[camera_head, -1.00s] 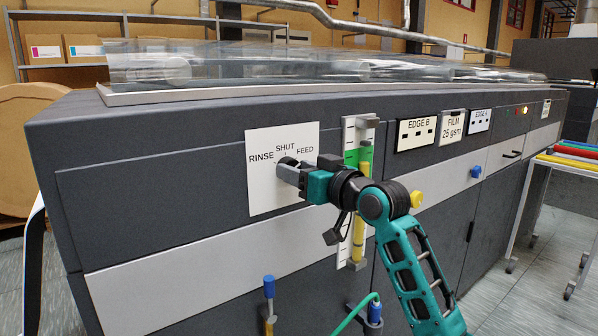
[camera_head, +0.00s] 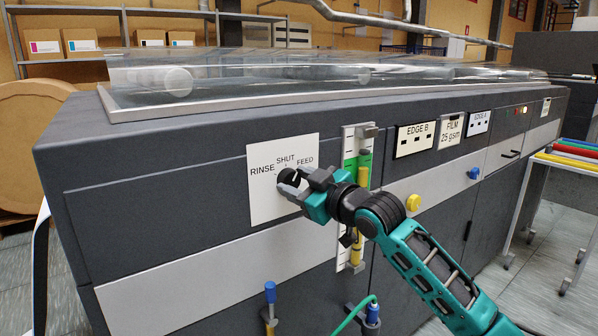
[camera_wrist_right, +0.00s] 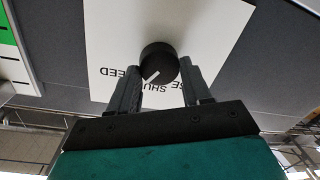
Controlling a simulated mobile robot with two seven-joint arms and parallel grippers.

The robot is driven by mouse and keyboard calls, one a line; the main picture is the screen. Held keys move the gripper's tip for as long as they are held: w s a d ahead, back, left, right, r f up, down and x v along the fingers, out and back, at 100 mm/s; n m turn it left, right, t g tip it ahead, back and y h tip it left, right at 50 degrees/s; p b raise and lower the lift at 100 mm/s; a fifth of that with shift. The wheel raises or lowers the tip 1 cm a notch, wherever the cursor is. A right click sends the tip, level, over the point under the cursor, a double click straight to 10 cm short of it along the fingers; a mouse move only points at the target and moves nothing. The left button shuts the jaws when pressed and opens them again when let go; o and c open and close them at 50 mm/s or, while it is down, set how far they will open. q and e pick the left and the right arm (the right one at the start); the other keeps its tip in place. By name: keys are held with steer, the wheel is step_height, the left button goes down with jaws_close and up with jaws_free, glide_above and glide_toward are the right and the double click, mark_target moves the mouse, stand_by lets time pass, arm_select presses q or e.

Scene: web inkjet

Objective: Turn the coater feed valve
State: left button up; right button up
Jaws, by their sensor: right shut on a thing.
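The coater feed valve is a round black knob (camera_head: 287,178) on a white plate (camera_head: 262,205) marked RINSE, SHUT and FEED. My right gripper (camera_head: 297,182) is at the knob, coming from the lower right and tilted. In the right wrist view, where the plate appears upside down, the knob (camera_wrist_right: 158,62) sits between the two fingertips of my gripper (camera_wrist_right: 157,75), which is shut on it. The knob's white pointer line slants to the lower left there, toward the side of the FEED label. The fingers partly hide the labels in that view. My left gripper is not in view.
Right of the plate stands a vertical gauge (camera_head: 350,142) with a green band, partly behind my right arm. Yellow (camera_head: 413,202) and blue (camera_head: 473,173) knobs sit on the machine front farther right. A blue-topped handle (camera_head: 270,292) and a blue connector (camera_head: 373,313) with a green hose are below.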

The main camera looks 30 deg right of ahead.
steer(key=n+p, duration=0.2)
steer(key=shift+r+n, duration=0.2)
steer(key=shift+n, duration=0.1)
steer(key=shift+a+n+p, duration=0.1)
steer(key=shift+n+p, duration=0.5)
steer(key=shift+p, duration=0.2)
steer(key=shift+n+p, duration=0.4)
steer(key=shift+n, duration=0.2)
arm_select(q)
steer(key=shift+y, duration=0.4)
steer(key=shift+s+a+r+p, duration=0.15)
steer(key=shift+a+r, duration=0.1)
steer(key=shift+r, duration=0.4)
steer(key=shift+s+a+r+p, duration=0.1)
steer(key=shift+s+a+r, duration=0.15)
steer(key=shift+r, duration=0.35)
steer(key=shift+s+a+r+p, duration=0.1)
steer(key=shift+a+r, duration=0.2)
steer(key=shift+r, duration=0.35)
arm_select(e)
steer(key=shift+f+n+h, duration=0.2)
steer(key=shift+n+h, duration=0.1)
steer(key=shift+n, duration=0.1)
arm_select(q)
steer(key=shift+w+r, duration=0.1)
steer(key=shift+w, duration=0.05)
